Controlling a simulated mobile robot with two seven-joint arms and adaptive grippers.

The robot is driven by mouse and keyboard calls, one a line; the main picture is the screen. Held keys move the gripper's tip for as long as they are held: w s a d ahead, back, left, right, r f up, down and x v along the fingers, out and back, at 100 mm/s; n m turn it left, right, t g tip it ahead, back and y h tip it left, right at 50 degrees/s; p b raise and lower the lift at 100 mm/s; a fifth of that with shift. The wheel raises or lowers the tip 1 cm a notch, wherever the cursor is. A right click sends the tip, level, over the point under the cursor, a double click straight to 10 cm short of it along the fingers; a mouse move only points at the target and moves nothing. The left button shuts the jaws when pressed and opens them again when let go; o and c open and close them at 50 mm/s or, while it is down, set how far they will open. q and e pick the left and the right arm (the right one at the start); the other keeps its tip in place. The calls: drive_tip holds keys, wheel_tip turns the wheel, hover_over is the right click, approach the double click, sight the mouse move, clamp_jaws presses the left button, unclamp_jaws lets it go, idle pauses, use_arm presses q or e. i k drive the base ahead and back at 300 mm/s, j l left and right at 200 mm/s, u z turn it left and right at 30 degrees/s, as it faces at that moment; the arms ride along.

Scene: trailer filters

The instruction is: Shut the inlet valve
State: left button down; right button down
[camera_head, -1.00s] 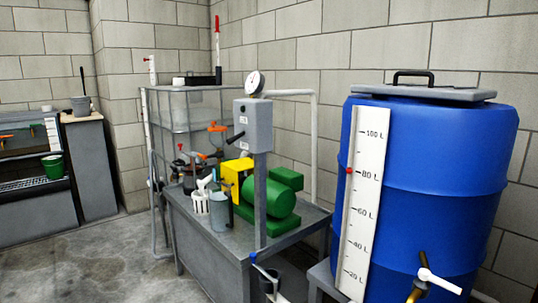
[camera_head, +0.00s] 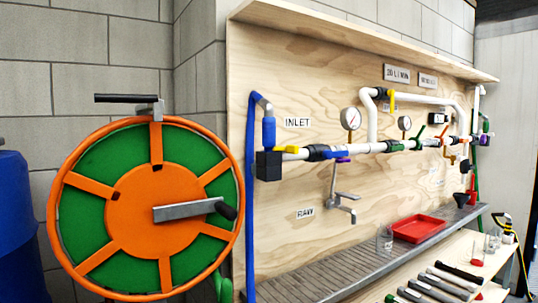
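The INLET label (camera_head: 297,122) is on the plywood panel at its left end. A small yellow piece (camera_head: 290,149), which looks like a handle lying along the pipe, sits just right of the block. A dark fitting (camera_head: 318,152) with a blue lever (camera_head: 336,154) follows, the lever also lying roughly along the pipe. I cannot tell for sure which of these is the inlet valve's handle. Neither of my grippers is in view.
An orange and green hose reel (camera_head: 150,205) with a crank stands in front at left. A blue barrel (camera_head: 18,230) is at the far left edge. A grey slatted ledge (camera_head: 330,275) below the pipes holds a red tray (camera_head: 418,228). Tools (camera_head: 440,283) lie on a lower shelf.

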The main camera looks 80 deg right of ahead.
sight(327, 154)
drive_tip(key=z, duration=2.95)
